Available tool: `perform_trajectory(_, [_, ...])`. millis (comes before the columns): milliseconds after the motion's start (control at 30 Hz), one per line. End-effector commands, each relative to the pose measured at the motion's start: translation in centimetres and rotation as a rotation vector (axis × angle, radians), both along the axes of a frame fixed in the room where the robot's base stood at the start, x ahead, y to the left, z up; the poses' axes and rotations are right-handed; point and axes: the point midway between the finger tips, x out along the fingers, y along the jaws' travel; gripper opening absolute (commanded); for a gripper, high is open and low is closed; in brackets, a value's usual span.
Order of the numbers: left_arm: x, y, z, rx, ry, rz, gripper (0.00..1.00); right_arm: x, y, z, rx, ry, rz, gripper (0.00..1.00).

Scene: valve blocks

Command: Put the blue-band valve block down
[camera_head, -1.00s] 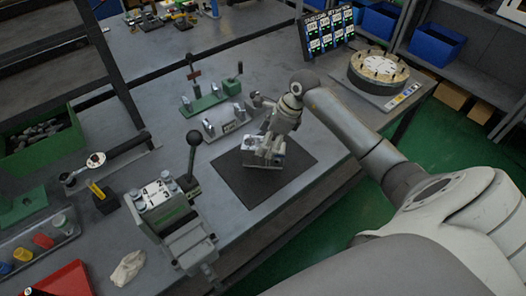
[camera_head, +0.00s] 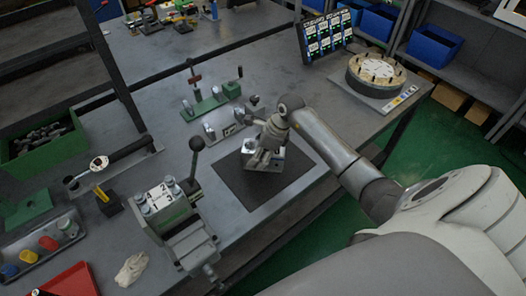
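A pale grey metal valve block (camera_head: 248,147) is at the black mat (camera_head: 240,188), near the front edge of the grey workbench. No blue band can be made out on it. My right gripper (camera_head: 263,158) comes in from the right, with its fingers down over the block and hiding part of it. The fingers overlap the block, and the picture is too small to tell whether they grip it. I cannot tell whether the block touches the mat. My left gripper is not in view.
A vise-like fixture with a black-knobbed lever (camera_head: 195,146) stands left of the mat. A grey fixture (camera_head: 222,122) and a green-based fixture (camera_head: 211,103) are behind it. A round dial table (camera_head: 376,70) is at right. The mat's front part is clear.

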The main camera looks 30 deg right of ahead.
Motion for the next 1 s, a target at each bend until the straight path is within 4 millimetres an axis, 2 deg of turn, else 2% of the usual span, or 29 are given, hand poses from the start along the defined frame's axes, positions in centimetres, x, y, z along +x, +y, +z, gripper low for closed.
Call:
perform_trajectory(33, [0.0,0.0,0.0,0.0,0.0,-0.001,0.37,0.0,0.0,0.0,-0.001,-0.001,0.0,0.4])
perform_trajectory(300, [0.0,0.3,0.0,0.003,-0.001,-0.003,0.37,0.0,0.0,0.0,-0.001,-0.001,0.0,0.05])
perform_trajectory(367, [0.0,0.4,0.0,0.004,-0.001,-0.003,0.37,0.0,0.0,0.1,0.0,-0.001,0.0,0.0])
perform_trajectory(767, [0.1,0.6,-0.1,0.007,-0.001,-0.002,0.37,0.3,-0.1,0.5,0.001,-0.01,-0.001,0.0])
perform_trajectory(1000, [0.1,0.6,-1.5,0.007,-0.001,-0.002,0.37,0.4,-0.2,2.6,-0.004,-0.015,0.002,0.0])
